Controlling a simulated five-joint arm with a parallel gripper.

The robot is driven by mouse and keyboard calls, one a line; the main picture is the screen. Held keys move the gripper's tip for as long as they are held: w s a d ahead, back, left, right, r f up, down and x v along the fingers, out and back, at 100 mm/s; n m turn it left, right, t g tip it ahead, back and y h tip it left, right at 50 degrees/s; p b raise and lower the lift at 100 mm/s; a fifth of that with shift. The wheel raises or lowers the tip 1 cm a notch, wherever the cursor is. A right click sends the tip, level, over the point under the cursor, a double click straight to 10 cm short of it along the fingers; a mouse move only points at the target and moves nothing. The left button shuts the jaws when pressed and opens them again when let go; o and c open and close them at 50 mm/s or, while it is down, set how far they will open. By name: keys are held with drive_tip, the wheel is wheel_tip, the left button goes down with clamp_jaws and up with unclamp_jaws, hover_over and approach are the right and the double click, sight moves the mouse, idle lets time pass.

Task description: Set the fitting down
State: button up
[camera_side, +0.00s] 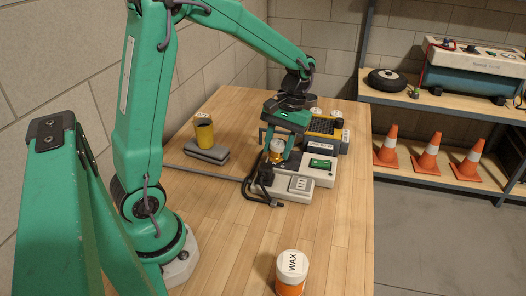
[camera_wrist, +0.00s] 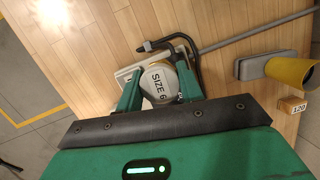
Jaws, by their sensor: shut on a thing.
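The fitting (camera_side: 276,152) is a small amber-yellow piece with a pale top. It is between the two green fingers of my gripper (camera_side: 279,148), which is shut on it. In the wrist view its round top reads "SIZE 6" (camera_wrist: 160,82), between the fingers of my gripper (camera_wrist: 160,95). The hook also shows beyond the fitting in the wrist view (camera_wrist: 184,41). The fitting's underside is hidden, and I cannot tell whether it touches anything beneath.
Pale device boxes (camera_side: 317,170) stand right of my gripper, with a yellow-black crate (camera_side: 323,126) behind. A grey rod (camera_side: 212,172) runs left from the hook. A yellow cup (camera_side: 204,133) is on a grey block (camera_side: 206,153). A WAX jar (camera_side: 291,277) stands in front; the bench's front middle is otherwise clear.

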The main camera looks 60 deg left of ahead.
drive_tip(key=w+d+r+m, duration=0.1)
drive_tip(key=w+d+r, duration=0.4)
drive_tip(key=w, duration=0.5)
wheel_tip(320, 180, up, 3)
drive_tip(key=shift+w+f+m+y, duration=0.15)
drive_tip(key=shift+w+m+y, duration=0.15)
drive_tip(key=shift+m, duration=0.1)
wheel_tip(320, 180, up, 11)
drive_tip(key=w+m, duration=0.2)
drive_tip(key=shift+f, duration=0.15)
drive_tip(key=shift+f, duration=0.2)
drive_tip(key=s+f+m, duration=0.3)
drive_tip(key=s+f, duration=0.3)
drive_tip(key=f, duration=0.7)
drive_tip(key=shift+s+f+m, duration=0.15)
drive_tip(key=shift+f+m, duration=0.1)
drive_tip(key=shift+m, duration=0.05)
